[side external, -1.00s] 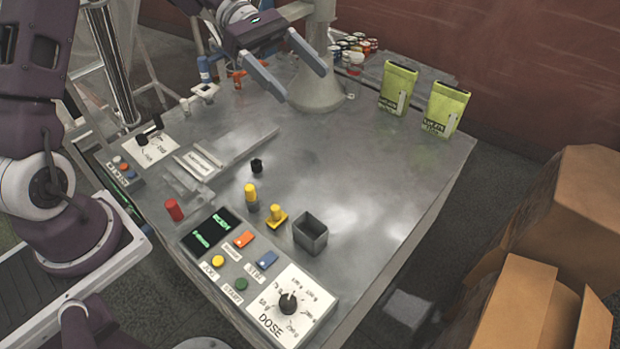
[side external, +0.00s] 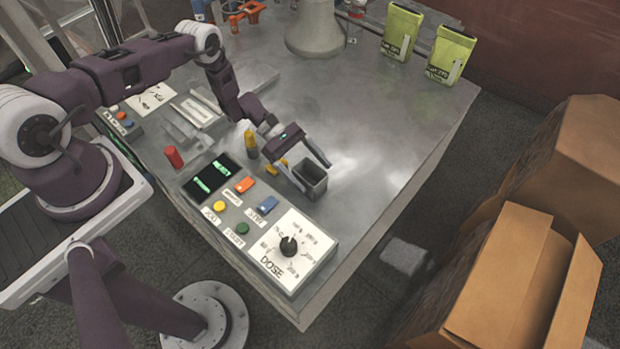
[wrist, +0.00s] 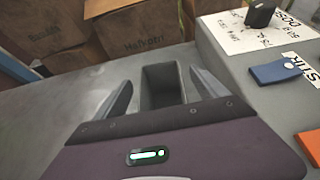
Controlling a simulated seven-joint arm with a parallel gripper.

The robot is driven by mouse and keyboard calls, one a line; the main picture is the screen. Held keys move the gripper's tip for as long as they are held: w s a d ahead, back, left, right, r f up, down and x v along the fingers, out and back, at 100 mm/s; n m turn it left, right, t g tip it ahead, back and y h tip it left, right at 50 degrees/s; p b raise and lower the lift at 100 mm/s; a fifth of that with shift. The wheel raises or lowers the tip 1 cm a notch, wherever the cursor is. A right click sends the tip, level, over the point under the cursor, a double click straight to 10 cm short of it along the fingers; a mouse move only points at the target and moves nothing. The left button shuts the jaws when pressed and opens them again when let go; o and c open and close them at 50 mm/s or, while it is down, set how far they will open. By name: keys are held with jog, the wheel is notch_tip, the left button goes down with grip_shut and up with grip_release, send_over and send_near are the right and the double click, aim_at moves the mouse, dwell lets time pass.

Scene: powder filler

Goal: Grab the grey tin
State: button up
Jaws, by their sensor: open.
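The grey tin (side external: 312,183) is a small open-topped square box standing upright on the metal table, beside the control panel. It also shows in the wrist view (wrist: 162,84), between the two fingers. My gripper (side external: 308,177) is open, with one finger on either side of the tin in both views. In the wrist view my gripper (wrist: 163,92) has visible gaps to the tin at both sides. The tin's lower part is partly hidden by my gripper in the wrist view. I cannot tell how low the fingertips are along its walls.
The control panel (side external: 228,203) with buttons and a dose dial (side external: 288,246) lies close by the tin. Yellow-topped parts (side external: 250,142) stand behind my gripper. Two green pouches (side external: 448,55) stand at the back right. Cardboard boxes (side external: 520,275) are off the table's right edge.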

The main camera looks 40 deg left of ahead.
aim_at(322, 185)
jog(key=x, duration=0.3)
jog(key=shift+s, duration=0.1)
jog(key=c, duration=1.5)
jog(key=shift+r, duration=0.15)
jog(key=shift+c, duration=0.2)
